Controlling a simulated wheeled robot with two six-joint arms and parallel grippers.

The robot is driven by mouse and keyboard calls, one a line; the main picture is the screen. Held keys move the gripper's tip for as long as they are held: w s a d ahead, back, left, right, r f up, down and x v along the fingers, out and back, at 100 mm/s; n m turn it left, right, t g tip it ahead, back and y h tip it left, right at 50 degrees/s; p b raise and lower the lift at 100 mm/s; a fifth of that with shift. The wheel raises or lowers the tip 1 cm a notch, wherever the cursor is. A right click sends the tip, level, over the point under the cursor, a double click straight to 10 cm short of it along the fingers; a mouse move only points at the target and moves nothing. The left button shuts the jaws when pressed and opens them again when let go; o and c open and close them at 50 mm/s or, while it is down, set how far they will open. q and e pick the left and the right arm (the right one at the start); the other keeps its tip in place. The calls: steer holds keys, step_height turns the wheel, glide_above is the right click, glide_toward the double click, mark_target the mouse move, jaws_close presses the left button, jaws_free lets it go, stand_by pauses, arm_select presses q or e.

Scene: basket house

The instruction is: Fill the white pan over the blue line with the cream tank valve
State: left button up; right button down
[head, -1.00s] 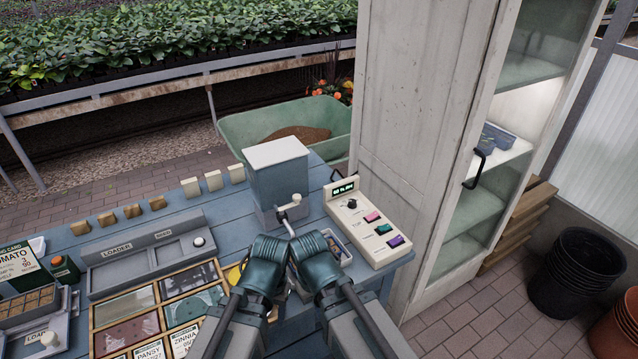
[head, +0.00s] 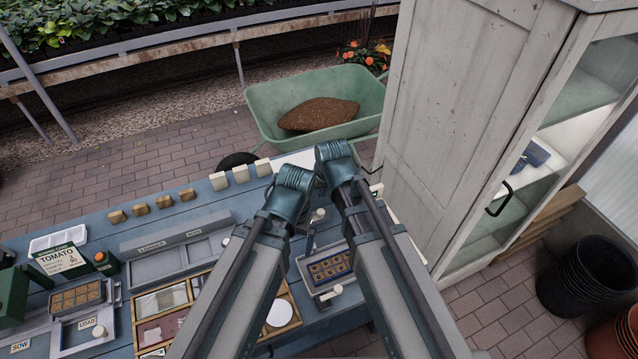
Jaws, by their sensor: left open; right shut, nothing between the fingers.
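My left gripper (head: 294,178) and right gripper (head: 334,151) are close together in the head view, in front of the tank at the back of the blue bench. The left is open and the right is shut; I see nothing held in either. The tank is mostly hidden behind them; part of its pale top (head: 300,158) shows. A cream knob (head: 319,214) shows between my arms, and I cannot tell whether it is the tank valve. A round white thing (head: 280,312) lies by my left arm; I cannot tell whether it is the pan. No blue line is discernible.
A tray of brown plugs (head: 327,269) sits between my arms. At left are a wooden sectioned box (head: 139,323), a grey loader (head: 180,240), a tomato card (head: 62,262) and small blocks. Behind are a green wheelbarrow (head: 262,110) and, right, a white cabinet (head: 455,110).

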mark_target(324, 213)
steer(key=shift+w, duration=0.1)
steer(key=b+x, duration=0.9)
steer(key=shift+w+f, duration=0.2)
steer(key=shift+f, duration=0.2)
steer(key=shift+s+d+m+h, duration=0.25)
steer(key=shift+s+m+h, duration=0.2)
steer(key=shift+m, duration=0.55)
steer(key=shift+s+d+m, duration=0.2)
steer(key=shift+s+m, duration=0.1)
steer(key=shift+m, duration=0.1)
steer(key=shift+s+d, duration=0.25)
steer(key=shift+s, duration=0.9)
steer(key=shift+s, duration=0.1)
